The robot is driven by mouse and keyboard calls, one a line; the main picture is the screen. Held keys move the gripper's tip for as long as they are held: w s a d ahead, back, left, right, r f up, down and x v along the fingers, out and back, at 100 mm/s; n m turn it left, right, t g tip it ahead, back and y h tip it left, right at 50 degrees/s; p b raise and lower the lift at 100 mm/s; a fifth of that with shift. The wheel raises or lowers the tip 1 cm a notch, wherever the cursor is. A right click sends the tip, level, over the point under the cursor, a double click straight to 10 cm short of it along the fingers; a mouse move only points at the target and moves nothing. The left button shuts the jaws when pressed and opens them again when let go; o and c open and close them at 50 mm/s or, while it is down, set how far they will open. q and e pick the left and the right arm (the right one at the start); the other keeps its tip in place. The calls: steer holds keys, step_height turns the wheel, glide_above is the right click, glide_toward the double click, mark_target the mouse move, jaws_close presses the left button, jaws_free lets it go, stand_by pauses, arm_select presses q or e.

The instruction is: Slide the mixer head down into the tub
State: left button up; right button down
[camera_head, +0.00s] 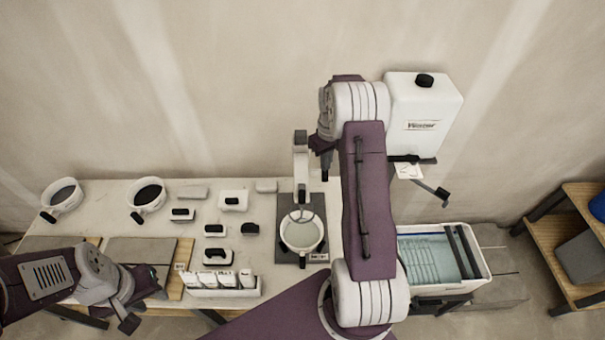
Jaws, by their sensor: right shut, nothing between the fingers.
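The mixer stands on a dark base plate (286,207) in the right half of the table. Its white head and upright (301,162) rise at the back of the plate, seen steeply from above. The white tub (301,249) sits on the plate in front and holds pale contents. A thin whisk-like part shows over the tub's back rim; I cannot tell how deep it reaches. My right gripper (325,169) is shut and empty, just right of the mixer head; my wrist partly hides it. My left gripper (146,306) is open and empty at the table's front left.
Two white cups (63,199) (148,199) stand at the back left. Several small black-and-white tools and a white rack (210,291) lie left of the mixer. A white water tank (424,112) and a washing tub (482,254) stand right of my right arm. A wooden shelf (556,232) is far right.

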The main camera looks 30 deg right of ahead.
steer(key=shift+f, duration=0.1)
stand_by(0.5)
steer(key=shift+f+b, duration=6.85)
steer(key=shift+f, duration=3.45)
step_height(320, 180, up, 9)
steer(key=p, duration=0.7)
steer(key=shift+r, duration=0.2)
